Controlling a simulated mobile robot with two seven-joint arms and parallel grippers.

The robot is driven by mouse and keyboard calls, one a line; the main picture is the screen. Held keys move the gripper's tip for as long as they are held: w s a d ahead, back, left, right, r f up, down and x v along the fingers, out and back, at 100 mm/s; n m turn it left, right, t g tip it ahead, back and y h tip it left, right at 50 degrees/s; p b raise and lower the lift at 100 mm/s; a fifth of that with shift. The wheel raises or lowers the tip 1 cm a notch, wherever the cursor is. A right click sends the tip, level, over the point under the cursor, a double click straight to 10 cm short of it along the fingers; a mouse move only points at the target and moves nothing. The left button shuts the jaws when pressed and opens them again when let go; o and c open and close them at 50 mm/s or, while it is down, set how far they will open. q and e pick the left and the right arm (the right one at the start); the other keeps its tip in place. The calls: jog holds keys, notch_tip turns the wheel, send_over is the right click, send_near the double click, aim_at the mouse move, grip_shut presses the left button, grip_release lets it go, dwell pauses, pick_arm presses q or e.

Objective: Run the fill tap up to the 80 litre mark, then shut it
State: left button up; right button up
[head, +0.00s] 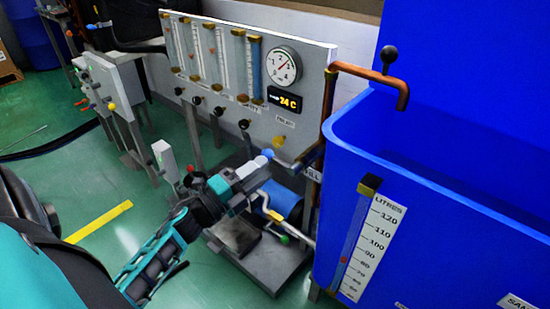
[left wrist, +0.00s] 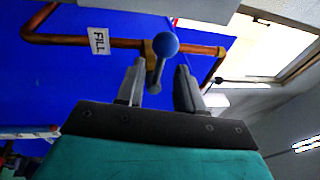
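The blue tank (head: 340,150) stands at the right, with a white litre scale (head: 372,245) and a sight tube (head: 352,235) on its front. A small red mark shows low beside the scale; the water level is too small to read surely. The fill tap's blue ball handle (left wrist: 166,44) sits on a copper pipe (left wrist: 120,43) beside a FILL label (left wrist: 99,40). My left gripper (left wrist: 160,80) is open, its fingers on either side of the handle's stem with gaps showing. In the head view my left gripper (head: 262,165) is beside the blue ball (head: 267,154). My right gripper is out of view.
A grey panel (head: 230,120) with flow tubes, a dial gauge (head: 283,67), a 24 C display (head: 284,101) and several knobs stands behind my gripper.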

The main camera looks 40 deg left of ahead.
pick_arm(q)
jog(key=v, duration=0.6)
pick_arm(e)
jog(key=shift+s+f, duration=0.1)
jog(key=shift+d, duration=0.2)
